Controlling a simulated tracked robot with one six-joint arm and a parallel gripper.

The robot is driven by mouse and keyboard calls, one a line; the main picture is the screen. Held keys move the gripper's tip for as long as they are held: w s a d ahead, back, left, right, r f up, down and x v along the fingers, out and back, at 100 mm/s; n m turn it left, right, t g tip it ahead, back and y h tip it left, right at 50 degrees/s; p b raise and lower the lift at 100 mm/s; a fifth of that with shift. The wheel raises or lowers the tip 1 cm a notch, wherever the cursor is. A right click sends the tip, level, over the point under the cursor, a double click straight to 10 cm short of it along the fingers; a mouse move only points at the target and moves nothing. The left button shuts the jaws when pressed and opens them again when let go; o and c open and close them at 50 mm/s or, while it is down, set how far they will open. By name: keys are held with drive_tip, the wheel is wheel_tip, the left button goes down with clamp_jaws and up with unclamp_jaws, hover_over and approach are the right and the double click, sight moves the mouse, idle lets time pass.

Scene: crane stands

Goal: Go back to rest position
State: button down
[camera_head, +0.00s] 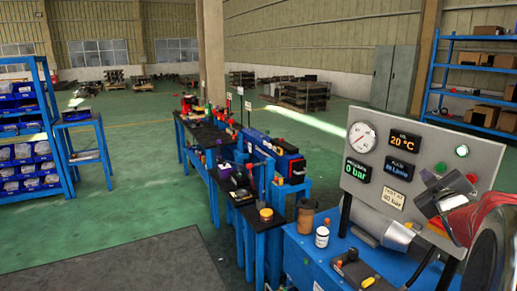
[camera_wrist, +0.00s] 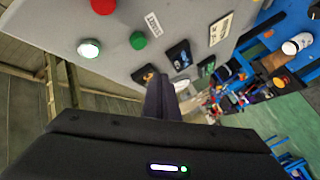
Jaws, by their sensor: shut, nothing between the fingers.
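My gripper (camera_head: 441,199) is at the right of the head view, in front of the lower right part of the grey control panel (camera_head: 395,150). In the wrist view my gripper's dark fingers (camera_wrist: 160,98) are together with nothing between them. They point toward the panel (camera_wrist: 120,65), which looks tilted there. On the panel in that view are a red button (camera_wrist: 103,6), a green button (camera_wrist: 137,40) and a lit whitish-green lamp (camera_wrist: 90,48). I cannot tell whether the fingers touch the panel.
The panel has a round gauge (camera_head: 361,138) and displays reading 20 °C and 0 bar. A blue bench (camera_head: 305,252) below it holds a white jar (camera_head: 322,237), a brown container (camera_head: 306,216) and tools. Blue shelves (camera_head: 35,130) stand left. Open green floor (camera_head: 140,195) lies between.

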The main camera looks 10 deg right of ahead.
drive_tip(key=s+d+f+m+g, duration=0.2)
drive_tip(key=s+f+m+g, duration=0.35)
drive_tip(key=f, duration=0.45)
drive_tip(key=s+a+f+m+g, duration=0.1)
drive_tip(key=s+a+f+g, duration=0.15)
drive_tip(key=s+a, duration=0.2)
drive_tip(key=s+a+y, duration=0.2)
drive_tip(key=s+a, duration=0.2)
drive_tip(key=a, duration=1)
drive_tip(key=s+a+f+n+g+y, duration=0.1)
drive_tip(key=s+a+y, duration=0.2)
drive_tip(key=a, duration=1.2)
drive_tip(key=s+a+n+y, duration=0.1)
drive_tip(key=s+a+y, duration=0.2)
drive_tip(key=s+a, duration=0.4)
drive_tip(key=a, duration=0.7)
drive_tip(key=shift+a+f+g, duration=0.15)
drive_tip(key=shift+f+g, duration=0.15)
drive_tip(key=shift+f, duration=0.05)
drive_tip(key=shift+s, duration=0.1)
